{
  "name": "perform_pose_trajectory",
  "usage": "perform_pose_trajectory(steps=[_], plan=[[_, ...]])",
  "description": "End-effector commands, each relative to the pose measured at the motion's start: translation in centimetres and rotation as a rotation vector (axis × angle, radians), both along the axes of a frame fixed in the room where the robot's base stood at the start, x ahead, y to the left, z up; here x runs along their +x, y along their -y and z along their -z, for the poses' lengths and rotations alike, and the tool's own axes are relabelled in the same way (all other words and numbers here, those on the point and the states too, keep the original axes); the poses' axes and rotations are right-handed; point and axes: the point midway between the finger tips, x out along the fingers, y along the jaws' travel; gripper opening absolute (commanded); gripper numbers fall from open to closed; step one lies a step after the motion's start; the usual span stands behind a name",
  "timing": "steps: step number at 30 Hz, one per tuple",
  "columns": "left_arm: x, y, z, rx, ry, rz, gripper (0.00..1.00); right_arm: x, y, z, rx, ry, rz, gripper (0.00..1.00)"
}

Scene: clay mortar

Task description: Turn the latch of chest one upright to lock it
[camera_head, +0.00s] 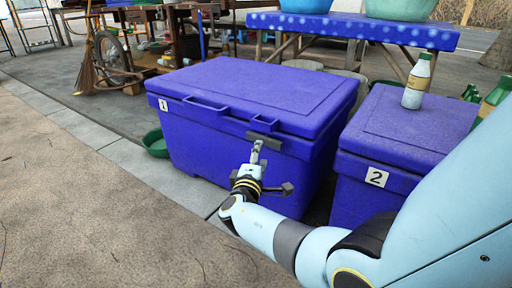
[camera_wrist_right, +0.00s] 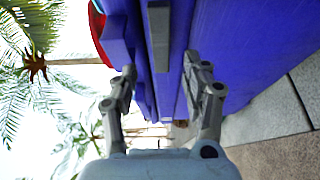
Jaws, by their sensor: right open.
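Chest one (camera_head: 240,85) is the large blue chest with a "1" label, its lid shut. Its grey latch (camera_head: 266,141) is a flat bar lying about level on the front, just under the lid's edge. In the right wrist view, where the picture is turned sideways, the latch (camera_wrist_right: 159,38) shows as a bar beyond the gap between the fingers. My right gripper (camera_head: 256,149) is open and empty, close to the chest front at the latch, one finger above and one below its level. Contact cannot be told. My left gripper is not in view.
Chest two (camera_head: 378,178) stands to the right with a bottle (camera_head: 418,82) on its lid. A green bowl (camera_head: 155,143) sits on the ground left of chest one. A blue table (camera_head: 350,29) stands behind. The paving in front is clear.

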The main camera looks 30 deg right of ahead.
Motion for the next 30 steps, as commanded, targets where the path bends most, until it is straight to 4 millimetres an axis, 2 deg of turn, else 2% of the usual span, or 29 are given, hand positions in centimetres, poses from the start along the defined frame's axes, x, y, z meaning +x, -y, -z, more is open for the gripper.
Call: perform_pose_trajectory(steps=[3,9,21,30], plan=[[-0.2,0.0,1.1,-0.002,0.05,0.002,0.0,1.7,1.8,0.4,-0.001,-0.003,0.0,0.48],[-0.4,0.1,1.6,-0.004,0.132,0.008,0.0,3.8,3.8,0.3,0.001,-0.004,-0.001,0.48],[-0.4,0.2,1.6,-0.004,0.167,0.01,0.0,4.5,4.5,0.1,0.001,-0.001,0.0,0.48],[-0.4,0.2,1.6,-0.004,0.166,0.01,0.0,4.5,4.5,0.1,0.001,-0.001,0.0,0.1]])
